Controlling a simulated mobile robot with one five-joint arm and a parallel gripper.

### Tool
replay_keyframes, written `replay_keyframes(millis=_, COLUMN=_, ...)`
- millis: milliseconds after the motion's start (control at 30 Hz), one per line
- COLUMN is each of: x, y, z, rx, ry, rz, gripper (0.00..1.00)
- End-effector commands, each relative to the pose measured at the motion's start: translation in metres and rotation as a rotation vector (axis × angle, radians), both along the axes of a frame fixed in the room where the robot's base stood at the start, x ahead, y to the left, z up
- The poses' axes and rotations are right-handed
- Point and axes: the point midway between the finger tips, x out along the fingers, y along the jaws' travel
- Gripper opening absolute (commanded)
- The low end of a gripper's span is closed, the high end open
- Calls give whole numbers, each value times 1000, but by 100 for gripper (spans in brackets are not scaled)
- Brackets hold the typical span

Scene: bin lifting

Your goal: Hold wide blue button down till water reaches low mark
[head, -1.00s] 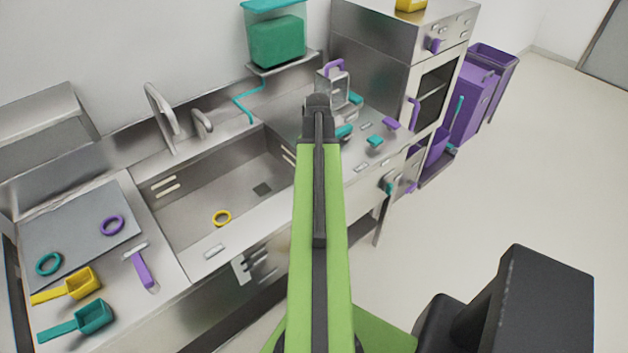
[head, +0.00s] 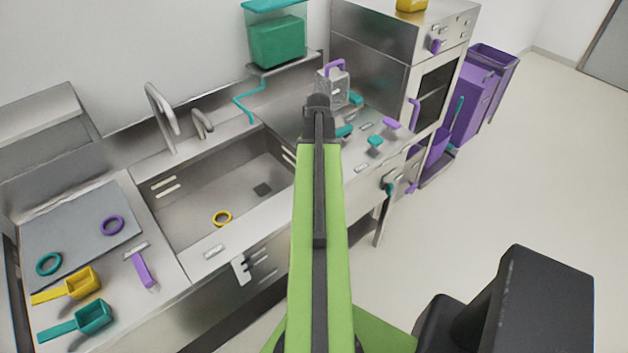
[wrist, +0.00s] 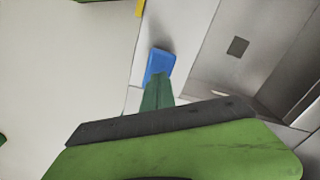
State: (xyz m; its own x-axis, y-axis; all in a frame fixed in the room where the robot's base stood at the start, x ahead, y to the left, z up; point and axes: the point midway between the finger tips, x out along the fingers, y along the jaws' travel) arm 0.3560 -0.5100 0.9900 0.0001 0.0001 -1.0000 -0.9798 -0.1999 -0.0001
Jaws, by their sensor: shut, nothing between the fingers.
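In the wrist view a blue block (wrist: 160,62) shows at the far end of a dark green finger of my gripper (wrist: 157,93). I cannot tell whether it is the wide blue button or a coloured fingertip. It lies over the pale counter strip beside the sink, with a soft shadow near it. My gripper is shut with nothing held. In the head view my arm hides the gripper, and no blue button shows. A tank of teal water (head: 278,42) stands on a wall shelf at the back. No low mark can be made out.
A grey purple-handled item (head: 333,90) and teal and purple pieces stand on the counter right of my arm. Rings and yellow and teal scoops lie at the left.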

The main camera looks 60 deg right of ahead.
Motion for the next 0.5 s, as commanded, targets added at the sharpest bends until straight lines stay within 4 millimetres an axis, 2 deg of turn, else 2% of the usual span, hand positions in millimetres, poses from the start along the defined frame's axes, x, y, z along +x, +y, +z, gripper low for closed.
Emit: replay_keyframes(millis=500, x=0, y=0, z=-4, rx=0, ry=0, rz=-1, gripper=0)
